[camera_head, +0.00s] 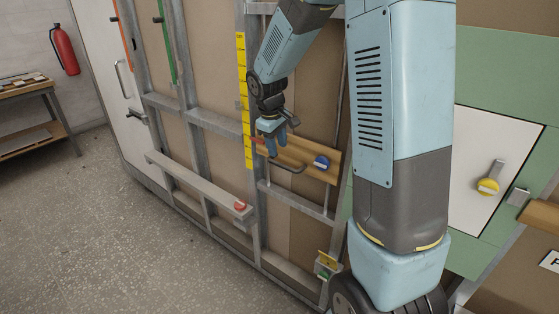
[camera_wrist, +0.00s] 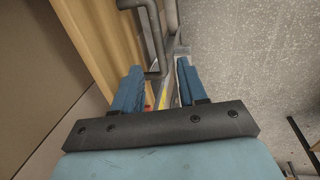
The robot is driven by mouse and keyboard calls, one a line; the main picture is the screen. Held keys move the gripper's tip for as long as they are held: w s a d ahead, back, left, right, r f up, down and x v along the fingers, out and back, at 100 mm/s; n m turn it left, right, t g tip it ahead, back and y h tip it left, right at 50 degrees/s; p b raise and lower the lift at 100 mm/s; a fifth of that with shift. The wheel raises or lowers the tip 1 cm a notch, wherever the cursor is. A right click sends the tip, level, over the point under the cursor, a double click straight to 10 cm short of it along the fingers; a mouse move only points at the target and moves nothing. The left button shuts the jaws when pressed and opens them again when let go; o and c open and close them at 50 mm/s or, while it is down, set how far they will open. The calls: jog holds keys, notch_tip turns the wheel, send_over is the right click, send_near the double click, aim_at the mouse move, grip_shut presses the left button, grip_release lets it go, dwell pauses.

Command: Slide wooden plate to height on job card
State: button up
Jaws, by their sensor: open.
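The wooden plate (camera_head: 305,151) sits level across the metal wall frame in the head view. It has a dark bar handle (camera_head: 287,168) on its front and a blue knob (camera_head: 321,162) at its right. A yellow scale strip (camera_head: 241,90) stands upright at its left. My gripper (camera_head: 273,133) is at the plate's left part, close to the handle. In the wrist view my gripper (camera_wrist: 159,80) is open. The handle (camera_wrist: 154,35) shows ahead, its bent end between the fingertips; contact cannot be told. The wooden plate (camera_wrist: 104,32) is at upper left. No job card is readable.
A lower grey rail (camera_head: 195,183) with a red knob (camera_head: 240,206) juts from the frame. A white hatch (camera_head: 478,172) with a yellow-handled knob is at right. A bench (camera_head: 30,90) and fire extinguisher (camera_head: 65,50) are far left. The floor at left is clear.

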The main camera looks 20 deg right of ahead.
aim_at(280, 164)
jog(key=f, duration=0.4)
jog(key=d+f, duration=0.1)
jog(key=f, duration=0.1)
jog(key=shift+w+f, duration=0.3)
jog(key=shift+w, duration=0.05)
grip_shut()
dwell(0.4)
